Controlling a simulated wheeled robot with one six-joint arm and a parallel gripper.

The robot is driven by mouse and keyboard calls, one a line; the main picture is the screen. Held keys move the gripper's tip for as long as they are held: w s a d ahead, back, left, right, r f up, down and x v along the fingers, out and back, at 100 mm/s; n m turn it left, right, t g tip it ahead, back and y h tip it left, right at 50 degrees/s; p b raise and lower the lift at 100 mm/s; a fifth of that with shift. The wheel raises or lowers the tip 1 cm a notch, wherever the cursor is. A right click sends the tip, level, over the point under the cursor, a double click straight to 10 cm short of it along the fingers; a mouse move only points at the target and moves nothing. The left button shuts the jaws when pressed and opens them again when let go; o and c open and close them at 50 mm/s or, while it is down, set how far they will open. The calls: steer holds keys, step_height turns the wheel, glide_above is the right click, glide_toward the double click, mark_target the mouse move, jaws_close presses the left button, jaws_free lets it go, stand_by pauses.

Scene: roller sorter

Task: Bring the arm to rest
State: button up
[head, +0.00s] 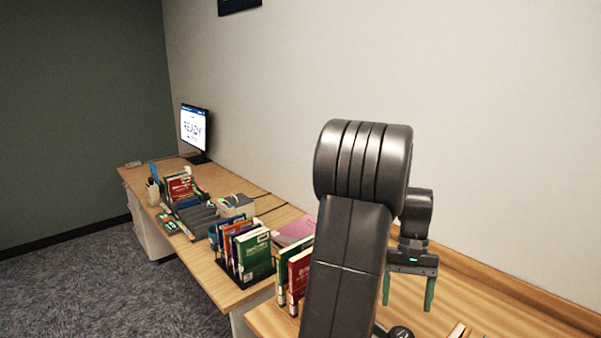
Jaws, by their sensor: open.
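My arm stands in the right half of the head view, with its large dark elbow in front of the pale wall. My gripper (408,306) hangs behind the arm, pointing down over the wooden desk. Its two green fingers are apart, with nothing seen between them. The fingertips are above or near the desk top; the exact height cannot be told. Part of the wrist is hidden by my arm.
Upright books (254,255) stand in a dark holder left of my arm, with red books (299,272) close beside it. A long wooden desk (215,281) runs back to a lit monitor (194,127). The carpet (110,285) at left is clear.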

mark_target(400, 333)
steer(key=x, duration=0.8)
steer(key=shift+p, duration=0.35)
steer(key=shift+r, duration=0.1)
steer(key=b+v, duration=0.1)
steer(key=v, duration=1.3)
steer(key=p+x, duration=0.1)
steer(key=x, duration=1.3)
steer(key=shift+s+f, duration=0.15)
steer(key=shift+f, duration=0.1)
steer(key=shift+n+h, duration=0.3)
steer(key=shift+n, duration=0.3)
steer(key=shift+a+n+h+b, duration=0.2)
steer(key=shift+n+h+b, duration=0.35)
steer(key=shift+n, duration=0.65)
steer(key=n+h+b, duration=0.1)
steer(key=n, duration=0.2)
steer(key=v, duration=1.4)
steer(key=shift+b, duration=0.3)
